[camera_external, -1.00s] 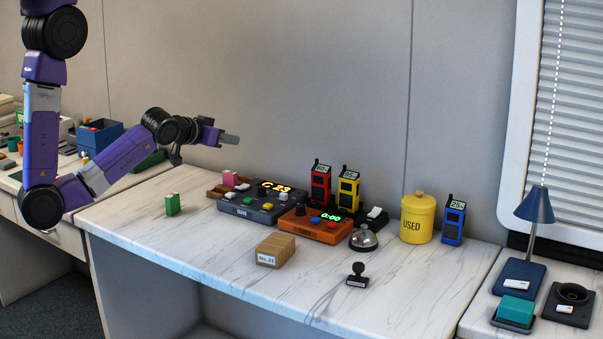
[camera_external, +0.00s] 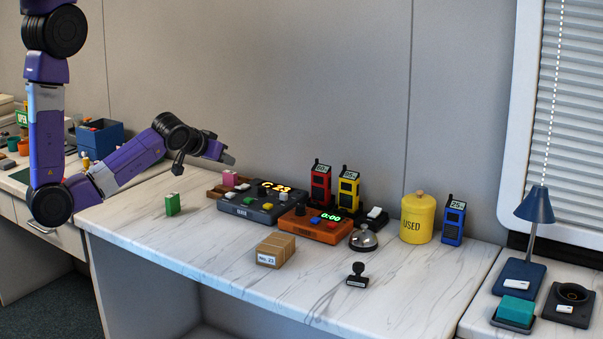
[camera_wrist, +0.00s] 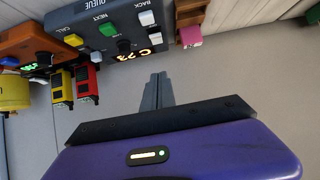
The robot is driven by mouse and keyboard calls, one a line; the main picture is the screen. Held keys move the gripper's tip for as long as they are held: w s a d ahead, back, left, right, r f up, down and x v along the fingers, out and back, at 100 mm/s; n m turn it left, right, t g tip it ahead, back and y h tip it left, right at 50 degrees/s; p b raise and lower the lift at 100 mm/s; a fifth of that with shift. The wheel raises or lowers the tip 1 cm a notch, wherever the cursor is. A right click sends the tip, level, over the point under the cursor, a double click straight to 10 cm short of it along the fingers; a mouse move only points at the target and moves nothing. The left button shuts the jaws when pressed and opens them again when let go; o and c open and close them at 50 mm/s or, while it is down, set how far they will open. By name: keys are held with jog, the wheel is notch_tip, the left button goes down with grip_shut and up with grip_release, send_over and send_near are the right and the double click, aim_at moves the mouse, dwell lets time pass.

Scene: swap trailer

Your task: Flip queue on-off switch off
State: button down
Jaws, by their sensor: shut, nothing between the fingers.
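The queue box (camera_external: 262,207) is a dark grey console on the marble-patterned table, with a lit amber display reading C 23. My gripper (camera_external: 232,160) is shut and empty, in the air above and behind the left end of the box. In the wrist view its fingers (camera_wrist: 157,76) point toward the box, apart from it.
An orange timer (camera_external: 316,228), red (camera_external: 320,186) and yellow (camera_external: 348,190) handsets and a bell (camera_external: 363,239) stand right. The wall rises close behind.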

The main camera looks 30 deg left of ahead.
send_over(246, 186)
jog(key=s, duration=0.2)
notch_tip(246, 186, down, 4)
jog(key=shift+s+a+r, duration=0.1)
jog(key=shift+s+r, duration=0.05)
jog(key=shift+s+f+p, duration=0.15)
jog(key=shift+s+f, duration=0.15)
jog(key=shift+f, duration=0.3)
jog(key=shift+s+f+p, duration=0.15)
jog(key=shift+s+f, duration=0.1)
jog(key=shift+f, duration=0.35)
jog(key=shift+s+f, duration=0.2)
jog(key=shift+f, duration=0.55)
jog(key=f+b, duration=0.1)
jog(key=b, duration=0.1)
jog(key=shift+s+f+t+b, duration=0.15)
jog(key=shift+s+t+b, duration=0.05)
jog(key=shift+t+b, duration=0.1)
jog(key=shift+r, duration=0.3)
jog(key=shift+r+p, duration=0.85)
jog(key=shift+p, duration=0.1)
